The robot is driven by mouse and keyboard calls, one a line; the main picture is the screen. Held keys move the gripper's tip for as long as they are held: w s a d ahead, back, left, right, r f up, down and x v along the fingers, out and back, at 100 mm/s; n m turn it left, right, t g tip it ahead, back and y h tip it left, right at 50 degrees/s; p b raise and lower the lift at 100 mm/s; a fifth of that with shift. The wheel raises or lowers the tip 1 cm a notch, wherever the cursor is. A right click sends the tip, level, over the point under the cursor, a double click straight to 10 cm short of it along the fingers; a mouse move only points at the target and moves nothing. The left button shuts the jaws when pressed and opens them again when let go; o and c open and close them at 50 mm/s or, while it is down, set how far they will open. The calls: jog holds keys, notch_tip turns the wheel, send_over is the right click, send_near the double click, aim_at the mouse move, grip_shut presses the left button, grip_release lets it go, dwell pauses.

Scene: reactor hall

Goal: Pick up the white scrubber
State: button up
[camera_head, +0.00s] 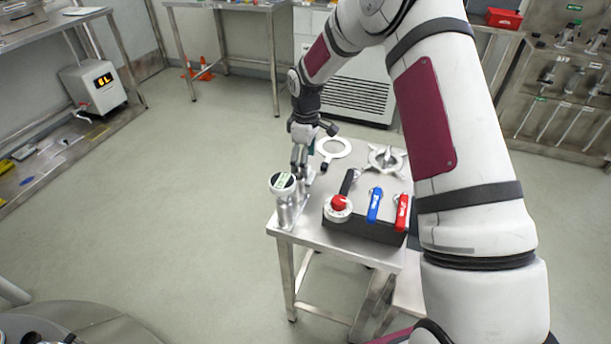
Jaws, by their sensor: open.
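My gripper (299,167) points down over the left side of the small steel table (285,236). It is open, just behind a silver cylindrical fitting with a round dial on top (283,184). The picture does not show clearly whether the fingers touch anything. I cannot clearly identify a white scrubber. A white ring-shaped piece with a dark handle (336,140) lies on the table to the right of my gripper; I cannot tell whether it is the scrubber. The fitting and gripper hide part of the table's left edge.
A black box (362,228) with a red knob (340,202), a blue lever (375,205) and a red lever (402,212) stands at the table's front. A silver handwheel-like piece (386,158) lies behind it. Open floor (190,215) lies left.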

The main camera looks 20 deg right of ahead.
notch_tip(320, 180, down, 4)
jog(key=shift+f, duration=0.2)
jog(key=c, duration=1.2)
jog(key=shift+c, duration=0.2)
jog(key=shift+r, duration=0.1)
notch_tip(320, 180, up, 10)
jog(key=shift+f, duration=0.1)
